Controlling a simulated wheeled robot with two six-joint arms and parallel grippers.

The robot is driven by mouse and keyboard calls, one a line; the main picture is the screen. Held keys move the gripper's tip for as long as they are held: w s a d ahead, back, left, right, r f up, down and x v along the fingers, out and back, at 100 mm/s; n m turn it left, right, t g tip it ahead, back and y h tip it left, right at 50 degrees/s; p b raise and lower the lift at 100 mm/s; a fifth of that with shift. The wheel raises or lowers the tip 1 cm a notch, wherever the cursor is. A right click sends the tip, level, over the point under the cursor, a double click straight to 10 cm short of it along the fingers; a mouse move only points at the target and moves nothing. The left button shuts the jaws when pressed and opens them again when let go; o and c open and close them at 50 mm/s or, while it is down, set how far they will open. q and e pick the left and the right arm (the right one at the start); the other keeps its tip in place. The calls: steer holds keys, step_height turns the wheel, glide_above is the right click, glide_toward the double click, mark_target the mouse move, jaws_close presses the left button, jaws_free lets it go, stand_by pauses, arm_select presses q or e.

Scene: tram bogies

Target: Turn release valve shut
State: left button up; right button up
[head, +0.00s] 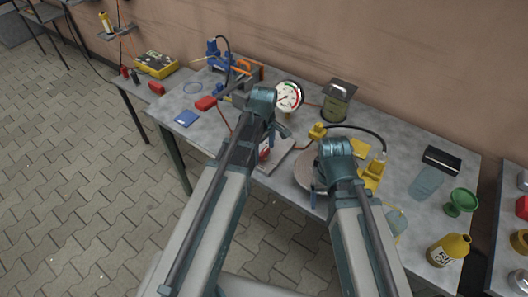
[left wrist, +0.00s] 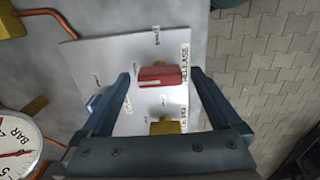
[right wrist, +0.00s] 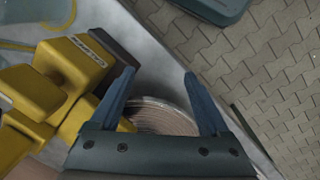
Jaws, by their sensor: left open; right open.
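The release valve has a red block handle (left wrist: 162,77) on a white labelled plate (left wrist: 85,50), beside a label reading RELEASE (left wrist: 185,62). In the head view the red handle (head: 265,151) shows partly behind my left arm. My left gripper (left wrist: 161,76) is open, its fingers on either side of the red handle with gaps; I cannot tell how deep they reach. My right gripper (right wrist: 157,76) is open and empty over a round disc (right wrist: 160,117).
A dial gauge (head: 289,96) stands behind the plate and shows large in the left wrist view. A yellow caliper (right wrist: 62,80) sits beside the right gripper. A dark canister (head: 337,103), yellow bottle (head: 448,249) and green funnel (head: 461,201) stand on the bench (head: 215,122).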

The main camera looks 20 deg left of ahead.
arm_select(q)
steer(key=c, duration=1.4)
steer(key=shift+o, duration=0.2)
steer(key=m, duration=1.3)
steer(key=shift+m, duration=2.4)
